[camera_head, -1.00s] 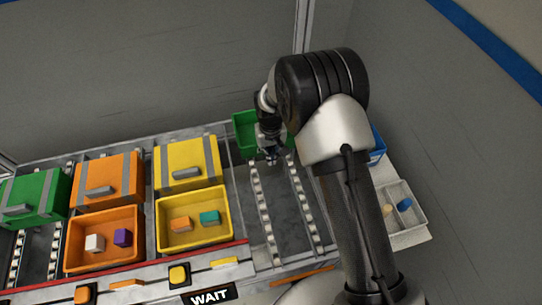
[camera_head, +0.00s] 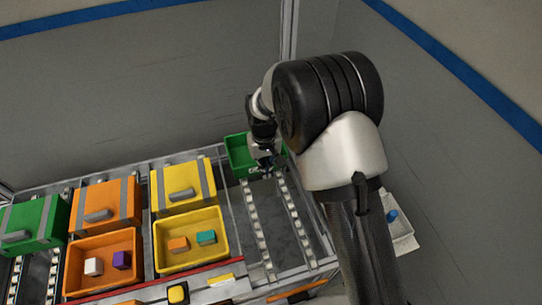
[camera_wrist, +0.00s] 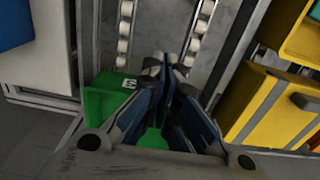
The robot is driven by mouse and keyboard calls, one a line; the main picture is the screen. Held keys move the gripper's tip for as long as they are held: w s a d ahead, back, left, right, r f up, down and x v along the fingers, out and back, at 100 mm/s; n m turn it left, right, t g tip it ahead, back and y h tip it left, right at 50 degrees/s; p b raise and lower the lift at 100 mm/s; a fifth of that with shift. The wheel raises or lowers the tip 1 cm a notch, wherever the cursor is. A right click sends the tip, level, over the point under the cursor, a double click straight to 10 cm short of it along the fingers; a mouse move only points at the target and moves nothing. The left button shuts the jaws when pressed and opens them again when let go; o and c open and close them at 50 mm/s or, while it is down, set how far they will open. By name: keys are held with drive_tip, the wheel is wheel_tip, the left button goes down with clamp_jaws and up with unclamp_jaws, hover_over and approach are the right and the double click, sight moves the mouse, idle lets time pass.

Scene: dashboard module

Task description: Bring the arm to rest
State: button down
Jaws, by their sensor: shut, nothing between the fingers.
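My gripper (camera_head: 266,163) is above the near edge of a green bin (camera_head: 238,150) at the far end of the roller lane in the head view. In the wrist view my gripper (camera_wrist: 165,72) points toward the lane, its fingers together with nothing between them. The green bin (camera_wrist: 98,105) lies behind and below the fingers there, and they hide part of its inside. My arm covers the right middle of the head view.
An orange bin (camera_head: 74,270) and a yellow bin (camera_head: 164,258) hold small blocks. Lidded green (camera_head: 48,218), orange (camera_head: 120,196) and yellow (camera_head: 200,176) boxes stand behind. The roller lane (camera_head: 277,222) is bare. A grey tray (camera_head: 402,228) shows at right.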

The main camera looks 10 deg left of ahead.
drive_tip(key=shift+r, duration=0.1)
drive_tip(key=s+d+r+m+t, duration=0.1)
drive_tip(key=s+d+r, duration=0.2)
drive_tip(key=d+r, duration=0.65)
drive_tip(key=s+d+r+m+t, duration=0.1)
drive_tip(key=s+d+r+m, duration=0.1)
drive_tip(key=d+r, duration=0.8)
drive_tip(key=s+d+r+m+t, duration=0.1)
drive_tip(key=s+d+r, duration=0.3)
drive_tip(key=s, duration=0.5)
drive_tip(key=s+d+r+m+t, duration=0.1)
drive_tip(key=s+d+r, duration=0.3)
drive_tip(key=s, duration=0.6)
drive_tip(key=shift+s+d+r+m+t, duration=0.15)
drive_tip(key=shift+d+r+m+t, duration=0.15)
drive_tip(key=shift+d+m, duration=0.3)
drive_tip(key=shift+a, duration=0.1)
